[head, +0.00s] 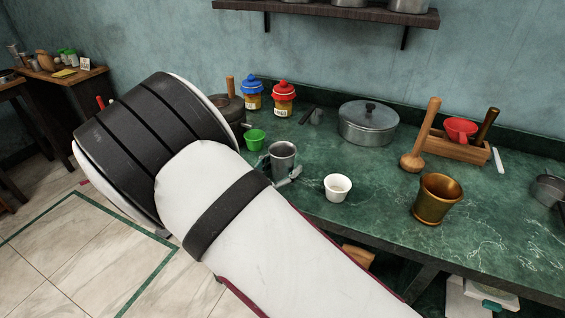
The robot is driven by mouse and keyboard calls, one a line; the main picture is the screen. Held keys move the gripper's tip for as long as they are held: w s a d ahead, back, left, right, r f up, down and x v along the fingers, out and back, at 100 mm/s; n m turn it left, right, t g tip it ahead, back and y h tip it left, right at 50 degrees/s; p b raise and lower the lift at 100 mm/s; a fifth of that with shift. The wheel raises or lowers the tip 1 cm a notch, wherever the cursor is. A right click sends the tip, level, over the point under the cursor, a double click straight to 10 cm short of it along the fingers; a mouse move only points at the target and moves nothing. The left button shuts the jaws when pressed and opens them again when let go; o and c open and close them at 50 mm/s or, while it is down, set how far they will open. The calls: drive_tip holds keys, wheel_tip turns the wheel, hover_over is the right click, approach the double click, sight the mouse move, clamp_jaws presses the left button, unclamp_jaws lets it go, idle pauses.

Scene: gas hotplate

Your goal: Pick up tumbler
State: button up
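A grey metal tumbler (283,154) stands upright on the green marble counter (385,178), just past my arm in the head view. My gripper (279,174) is mostly hidden behind my white arm. A grey finger part shows at the tumbler's lower right, and another dark part shows at its left side. The fingers appear close to the tumbler on both sides. I cannot tell whether they touch it or how far they are shut. The tumbler's base is partly hidden.
A small green cup (255,140) stands left of the tumbler, and a white cup (338,187) to its right. A brass mortar (437,199), lidded pot (368,124), wooden pestle (413,160) and two jars, blue-lidded (253,95) and red-lidded (284,98), stand around. A shelf (335,14) hangs above.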

drive_tip(key=c, duration=0.6)
